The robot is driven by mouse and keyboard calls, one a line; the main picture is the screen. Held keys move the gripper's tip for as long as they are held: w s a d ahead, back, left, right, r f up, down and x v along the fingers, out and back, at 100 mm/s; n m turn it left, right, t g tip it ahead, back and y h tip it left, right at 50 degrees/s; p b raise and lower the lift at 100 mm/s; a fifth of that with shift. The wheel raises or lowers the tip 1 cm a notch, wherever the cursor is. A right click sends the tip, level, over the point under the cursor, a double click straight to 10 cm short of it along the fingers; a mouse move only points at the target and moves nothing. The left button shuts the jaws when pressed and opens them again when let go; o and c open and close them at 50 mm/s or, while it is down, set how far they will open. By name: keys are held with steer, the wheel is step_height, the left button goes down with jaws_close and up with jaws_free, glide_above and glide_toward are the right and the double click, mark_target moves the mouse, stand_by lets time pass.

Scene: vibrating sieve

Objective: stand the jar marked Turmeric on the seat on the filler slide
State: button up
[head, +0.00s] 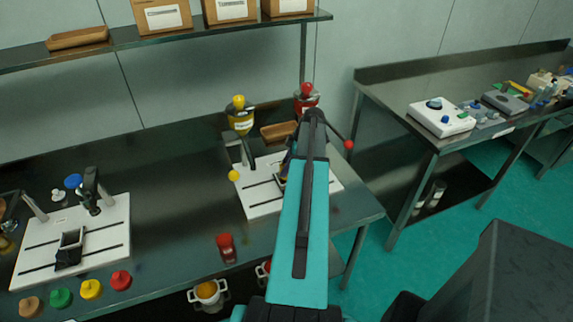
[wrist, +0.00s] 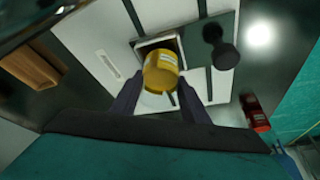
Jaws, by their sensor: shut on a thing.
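My gripper (wrist: 161,84) is shut on a yellow jar (wrist: 160,76), with one dark finger on each side of it. A pale label shows on the jar, but I cannot read its word. In the wrist view the jar overlaps the square dark-rimmed seat (wrist: 143,45) on the white filler base (wrist: 95,40). I cannot tell whether the jar's bottom touches the seat or hangs just above it. In the head view my arm hides the gripper and most of the jar; the white filler base (head: 256,203) shows on both sides of the arm.
A second white station (head: 100,240) stands at the left, with several coloured lids (head: 91,289) in front. A red jar (head: 226,248) stands near the front edge. Yellow (head: 240,122) and red (head: 307,103) containers and a wooden tray (head: 278,131) are behind the filler.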

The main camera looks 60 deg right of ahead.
steer(key=shift+f, duration=0.3)
steer(key=shift+f, duration=0.15)
steer(key=o, duration=1.2)
steer(key=shift+c, duration=0.2)
steer(key=shift+r, duration=0.25)
steer(key=b+v, duration=0.4)
steer(key=v, duration=0.7)
steer(key=shift+s+r, duration=0.2)
steer(key=shift+r, duration=0.15)
steer(key=shift+d+r, duration=0.1)
